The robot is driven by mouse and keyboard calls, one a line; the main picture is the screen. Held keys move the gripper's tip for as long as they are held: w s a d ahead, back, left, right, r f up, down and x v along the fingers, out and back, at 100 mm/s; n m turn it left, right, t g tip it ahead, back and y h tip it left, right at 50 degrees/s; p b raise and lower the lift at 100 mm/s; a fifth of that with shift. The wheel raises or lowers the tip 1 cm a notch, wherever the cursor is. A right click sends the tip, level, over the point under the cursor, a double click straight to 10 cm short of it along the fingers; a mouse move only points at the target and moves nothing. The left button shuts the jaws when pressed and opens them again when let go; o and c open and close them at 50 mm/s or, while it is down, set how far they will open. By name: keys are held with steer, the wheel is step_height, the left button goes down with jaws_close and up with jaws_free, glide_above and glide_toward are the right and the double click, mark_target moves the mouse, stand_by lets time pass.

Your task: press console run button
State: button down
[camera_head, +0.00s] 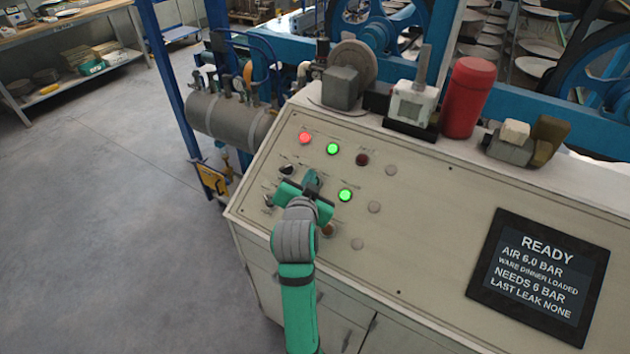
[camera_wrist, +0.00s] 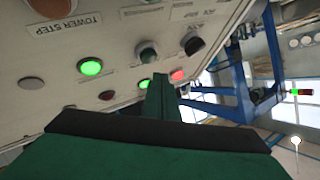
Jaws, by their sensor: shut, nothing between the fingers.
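The console (camera_head: 440,205) has a sloped beige panel with buttons, lamps and knobs. A lit red round light (camera_head: 305,138) and a lit green one (camera_head: 333,149) are in its top row, with a dark red one (camera_head: 362,160) to their right. Another lit green one (camera_head: 345,195) is lower, just right of my gripper (camera_head: 313,178). My gripper is shut and empty over the panel's left part; contact cannot be told. In the wrist view, my gripper (camera_wrist: 162,85) points toward lit green (camera_wrist: 144,84) and red (camera_wrist: 178,74) lights. I cannot read which button is run.
A screen (camera_head: 540,275) reads READY, air 6.0 bar. Black knobs (camera_head: 287,169) sit left of my gripper. A red cylinder (camera_head: 469,97) and a white device (camera_head: 412,103) stand on the console's top ledge. Open floor (camera_head: 110,210) lies left.

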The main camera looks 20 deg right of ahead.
steer(key=shift+w+d+f, duration=0.1)
steer(key=shift+w+f, duration=0.15)
steer(key=shift+f, duration=0.3)
stand_by(0.6)
steer(key=shift+f, duration=0.1)
stand_by(1.1)
steer(key=shift+w+d+f, duration=0.15)
steer(key=shift+d+f, duration=0.05)
steer(key=shift+f, duration=0.1)
steer(key=shift+w+d+f, duration=0.15)
steer(key=shift+d+f, duration=0.05)
steer(key=shift+f, duration=0.2)
stand_by(0.8)
steer(key=shift+a+r, duration=0.1)
steer(key=shift+r, duration=0.05)
steer(key=shift+s+a+r, duration=0.3)
steer(key=shift+r, duration=0.35)
